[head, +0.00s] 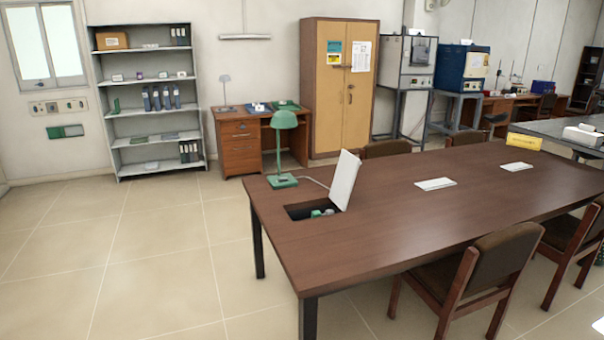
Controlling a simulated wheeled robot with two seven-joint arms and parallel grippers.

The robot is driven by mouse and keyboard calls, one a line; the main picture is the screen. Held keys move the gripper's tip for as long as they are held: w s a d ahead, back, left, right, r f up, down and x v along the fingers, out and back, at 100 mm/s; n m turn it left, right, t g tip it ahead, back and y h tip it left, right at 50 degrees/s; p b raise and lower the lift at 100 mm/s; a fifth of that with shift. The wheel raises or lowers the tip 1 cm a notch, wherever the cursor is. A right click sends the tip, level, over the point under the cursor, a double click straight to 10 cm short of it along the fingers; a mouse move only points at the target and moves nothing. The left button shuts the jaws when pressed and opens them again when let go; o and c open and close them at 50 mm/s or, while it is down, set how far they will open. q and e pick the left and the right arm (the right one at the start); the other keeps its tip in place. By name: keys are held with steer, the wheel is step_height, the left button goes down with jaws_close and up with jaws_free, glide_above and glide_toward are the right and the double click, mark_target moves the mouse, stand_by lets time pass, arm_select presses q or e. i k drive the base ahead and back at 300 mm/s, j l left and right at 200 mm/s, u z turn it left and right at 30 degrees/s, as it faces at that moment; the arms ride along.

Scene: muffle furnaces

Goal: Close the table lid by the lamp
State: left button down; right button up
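A white table lid (345,180) stands open, close to upright and tilted slightly, at the right edge of a rectangular opening (299,213) in the long brown table (400,220). Some green and grey items (322,213) show inside the opening; I cannot tell exactly what they are. A green desk lamp (284,150) stands on the table at its far left corner, just behind the opening. A cord runs from near the lamp towards the lid. Neither of my grippers is in view.
Brown chairs (475,275) stand along the near side and another chair (387,149) at the far side. The floor (150,260) left of the table is clear.

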mark_target(349, 165)
steer(key=l+u, duration=0.25)
steer(key=l, duration=0.8)
steer(key=l+u, duration=0.25)
steer(key=l, duration=0.8)
steer(key=l+u, duration=0.25)
steer(key=l, duration=0.85)
steer(key=l+u, duration=0.25)
steer(key=l, duration=0.85)
steer(key=i+l, duration=0.1)
steer(key=l, duration=0.35)
steer(key=i+l+u, duration=0.1)
steer(key=l, duration=0.8)
steer(key=i, duration=0.05)
